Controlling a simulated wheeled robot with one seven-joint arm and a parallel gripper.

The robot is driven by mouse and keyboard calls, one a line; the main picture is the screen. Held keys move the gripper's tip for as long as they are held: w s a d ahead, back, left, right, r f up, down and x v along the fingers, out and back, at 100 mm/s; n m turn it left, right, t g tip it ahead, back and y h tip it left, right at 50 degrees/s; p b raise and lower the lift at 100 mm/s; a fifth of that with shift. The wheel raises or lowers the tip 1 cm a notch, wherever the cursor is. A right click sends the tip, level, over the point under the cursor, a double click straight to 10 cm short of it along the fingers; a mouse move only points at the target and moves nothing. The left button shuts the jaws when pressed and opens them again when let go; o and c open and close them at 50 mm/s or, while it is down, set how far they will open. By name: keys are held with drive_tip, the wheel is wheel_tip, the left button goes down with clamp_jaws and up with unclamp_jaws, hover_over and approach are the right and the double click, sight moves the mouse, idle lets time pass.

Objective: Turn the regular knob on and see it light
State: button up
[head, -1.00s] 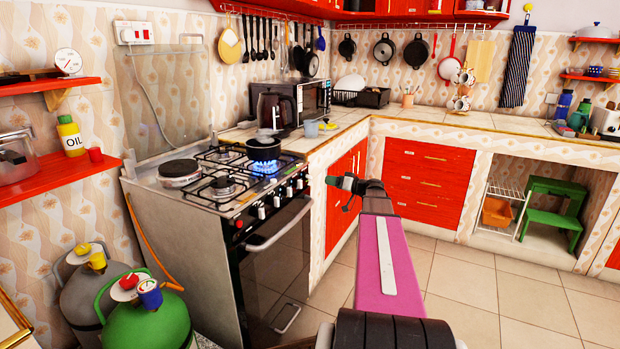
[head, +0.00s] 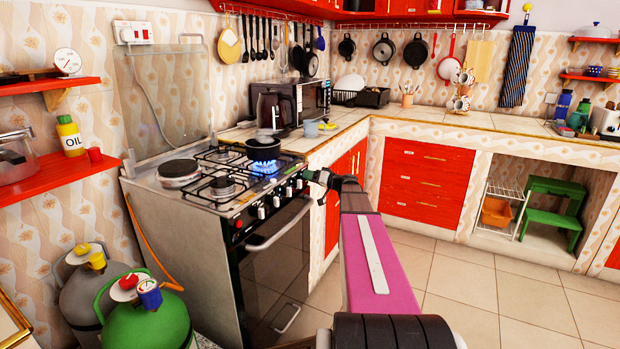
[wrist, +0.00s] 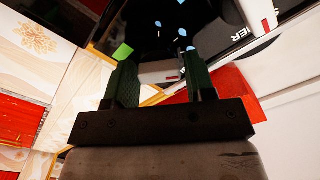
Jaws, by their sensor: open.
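The gas stove (head: 215,235) stands left of centre in the head view, with a row of several red-and-white knobs (head: 262,212) along its front panel. I cannot tell which one is the regular knob. My gripper (head: 313,177) is at the right end of the knob row, close to the rightmost knobs; contact cannot be made out.
The oven door handle (head: 278,226) juts out below the knobs. Red drawers (head: 428,185) and a tiled counter (head: 430,126) lie to the right. Gas cylinders (head: 150,322) stand at the lower left. The floor (head: 490,290) at the right is clear.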

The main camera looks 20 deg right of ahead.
drive_tip(key=shift+w+a, duration=0.1)
drive_tip(key=c, duration=0.7)
drive_tip(key=shift+o, duration=0.2)
drive_tip(key=shift+n, duration=0.3)
drive_tip(key=n, duration=0.3)
drive_tip(key=shift+n, duration=0.3)
drive_tip(key=shift+a+n, duration=0.1)
drive_tip(key=shift+n, duration=1.7)
drive_tip(key=o, duration=0.7)
drive_tip(key=shift+c, duration=0.2)
